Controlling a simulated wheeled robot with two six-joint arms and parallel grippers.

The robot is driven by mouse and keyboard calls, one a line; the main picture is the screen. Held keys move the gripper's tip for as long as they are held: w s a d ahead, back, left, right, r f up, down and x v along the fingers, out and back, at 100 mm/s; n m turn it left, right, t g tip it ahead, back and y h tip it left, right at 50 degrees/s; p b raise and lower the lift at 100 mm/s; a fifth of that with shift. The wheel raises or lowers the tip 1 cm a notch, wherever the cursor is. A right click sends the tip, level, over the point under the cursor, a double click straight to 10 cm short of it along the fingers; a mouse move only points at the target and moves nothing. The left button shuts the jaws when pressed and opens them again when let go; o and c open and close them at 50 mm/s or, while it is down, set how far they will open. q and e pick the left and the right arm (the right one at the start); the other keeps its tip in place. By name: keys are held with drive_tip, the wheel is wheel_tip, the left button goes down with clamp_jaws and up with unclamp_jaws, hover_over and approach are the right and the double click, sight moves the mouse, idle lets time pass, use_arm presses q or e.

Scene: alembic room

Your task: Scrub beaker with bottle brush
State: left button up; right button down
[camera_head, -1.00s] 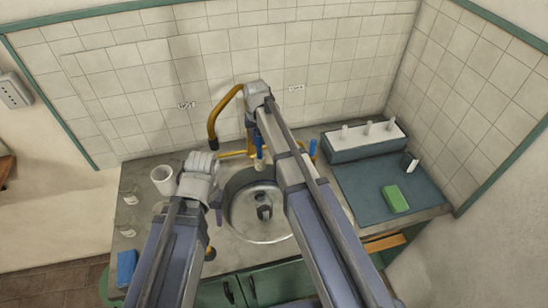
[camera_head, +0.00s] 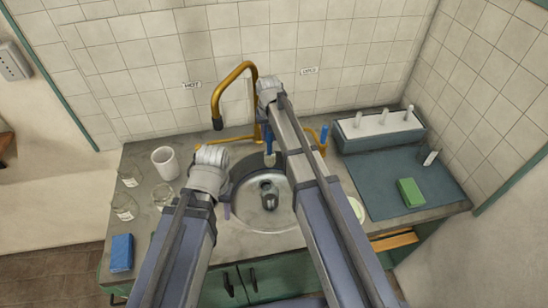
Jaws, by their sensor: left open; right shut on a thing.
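Glass beakers stand on the counter left of the sink: one at the back left (camera_head: 130,176), one in front of it (camera_head: 124,207) and one close to my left arm (camera_head: 163,197). My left gripper (camera_head: 224,208) is open at the left rim of the sink; its fingers are mostly hidden under its wrist. My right gripper (camera_head: 266,122) is shut on what looks like the bottle brush (camera_head: 270,158), with a blue upper part and pale lower end. The brush hangs down over the back of the sink. The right fingers are largely hidden by the arm.
The round metal sink (camera_head: 248,214) has a grey fitting inside. A brass faucet (camera_head: 233,79) arches behind it. A white cup (camera_head: 165,163) and a blue block (camera_head: 121,252) are at left. A green sponge (camera_head: 411,192) lies on the blue-grey mat (camera_head: 375,190), before a rack (camera_head: 380,132).

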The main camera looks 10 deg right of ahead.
sight(224, 234)
use_arm(q)
wheel_tip(224, 234, up, 3)
drive_tip(key=p, duration=0.3)
use_arm(e)
drive_tip(key=s+r+y, duration=0.1)
drive_tip(key=s+r, duration=0.2)
drive_tip(key=s, duration=0.7)
drive_tip(key=shift+s+a, duration=0.35)
drive_tip(key=shift+s, duration=0.05)
use_arm(q)
drive_tip(key=shift+f, duration=0.2)
use_arm(e)
drive_tip(key=shift+f, duration=0.2)
use_arm(q)
wheel_tip(224, 234, down, 14)
drive_tip(key=b, duration=1.3)
drive_tip(key=shift+r+b, duration=0.15)
drive_tip(key=shift+b, duration=0.2)
use_arm(e)
wheel_tip(224, 234, down, 14)
drive_tip(key=shift+r, duration=0.15)
